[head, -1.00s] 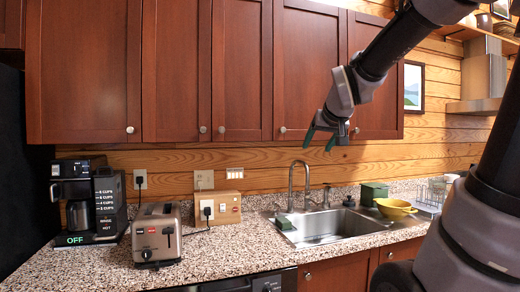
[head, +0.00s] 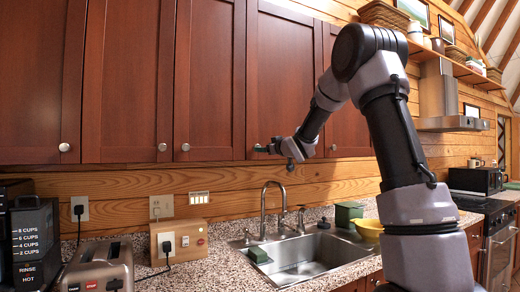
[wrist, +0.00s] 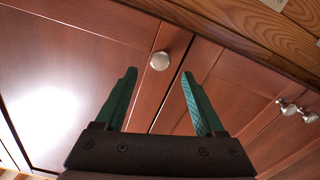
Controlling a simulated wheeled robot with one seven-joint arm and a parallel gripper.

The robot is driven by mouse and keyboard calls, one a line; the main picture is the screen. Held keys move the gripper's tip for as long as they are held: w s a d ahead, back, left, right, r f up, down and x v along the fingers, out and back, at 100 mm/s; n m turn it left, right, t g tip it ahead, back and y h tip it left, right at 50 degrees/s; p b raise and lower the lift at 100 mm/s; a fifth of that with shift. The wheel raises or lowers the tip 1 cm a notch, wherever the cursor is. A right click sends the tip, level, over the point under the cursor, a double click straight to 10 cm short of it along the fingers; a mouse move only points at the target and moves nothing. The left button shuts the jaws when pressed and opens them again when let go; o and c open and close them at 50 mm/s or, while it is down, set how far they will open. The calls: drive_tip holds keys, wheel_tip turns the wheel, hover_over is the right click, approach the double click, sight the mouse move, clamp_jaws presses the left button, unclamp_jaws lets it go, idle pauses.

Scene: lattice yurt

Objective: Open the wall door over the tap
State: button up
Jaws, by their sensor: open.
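The wall door over the tap (head: 285,80) is a flat reddish-brown wooden panel and is closed. The tap (head: 264,208) is a curved metal spout at the sink below it. My gripper (head: 262,149) is at the door's lower left corner, where it hides the knob in the head view. In the wrist view the round metal knob (wrist: 160,61) lies ahead of my gripper (wrist: 158,73), in line with the gap between its two green fingers. The fingers are apart and empty, and I see no contact with the knob.
More closed wall doors flank it, with knobs (head: 162,147) to the left. Below are a sink (head: 300,262), a green box (head: 348,213), a yellow bowl (head: 369,229), a wooden socket box (head: 179,240) and a toaster (head: 98,266). A shelf and range hood (head: 437,95) are at right.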

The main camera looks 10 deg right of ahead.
drive_tip(key=x, duration=0.5)
drive_tip(key=shift+s, duration=0.1)
clamp_jaws()
idle(1.3)
